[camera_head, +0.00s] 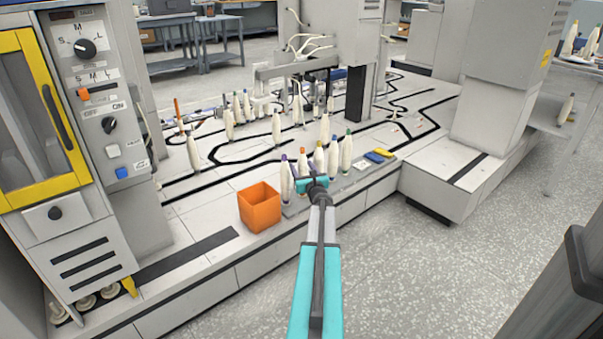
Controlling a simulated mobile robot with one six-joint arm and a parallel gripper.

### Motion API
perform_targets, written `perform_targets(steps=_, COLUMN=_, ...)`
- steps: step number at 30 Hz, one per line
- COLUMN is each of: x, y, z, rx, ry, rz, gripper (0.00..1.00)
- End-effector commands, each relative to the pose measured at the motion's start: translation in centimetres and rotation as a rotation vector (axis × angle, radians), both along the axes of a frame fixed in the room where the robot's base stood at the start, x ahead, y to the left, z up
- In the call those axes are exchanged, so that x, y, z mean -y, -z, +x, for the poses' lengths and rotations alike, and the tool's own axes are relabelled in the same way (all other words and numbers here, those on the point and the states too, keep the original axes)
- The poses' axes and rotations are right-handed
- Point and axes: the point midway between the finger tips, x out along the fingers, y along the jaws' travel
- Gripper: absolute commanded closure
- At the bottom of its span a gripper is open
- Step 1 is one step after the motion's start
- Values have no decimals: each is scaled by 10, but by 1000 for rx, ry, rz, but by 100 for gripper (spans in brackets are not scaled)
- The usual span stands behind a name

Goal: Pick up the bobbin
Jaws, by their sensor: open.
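Several white bobbins with coloured tips stand upright in a group near the front edge of the machine bed.
An orange bin (260,207) stands left of the group. More bobbins (229,124) stand farther back on the black-tracked bed. A control cabinet (95,110) rises at left. Speckled floor (430,270) is free at lower right.

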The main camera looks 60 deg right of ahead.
Motion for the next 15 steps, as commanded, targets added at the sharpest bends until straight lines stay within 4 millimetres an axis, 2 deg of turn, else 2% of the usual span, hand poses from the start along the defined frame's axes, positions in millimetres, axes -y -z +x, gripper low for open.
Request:
perform_targets(steps=9, x=0, y=0, z=-1, rx=0, ry=0, rz=0, gripper=49)
perform_targets(steps=15, x=0, y=0, z=-1, rx=0, ry=1, rz=0, gripper=83)
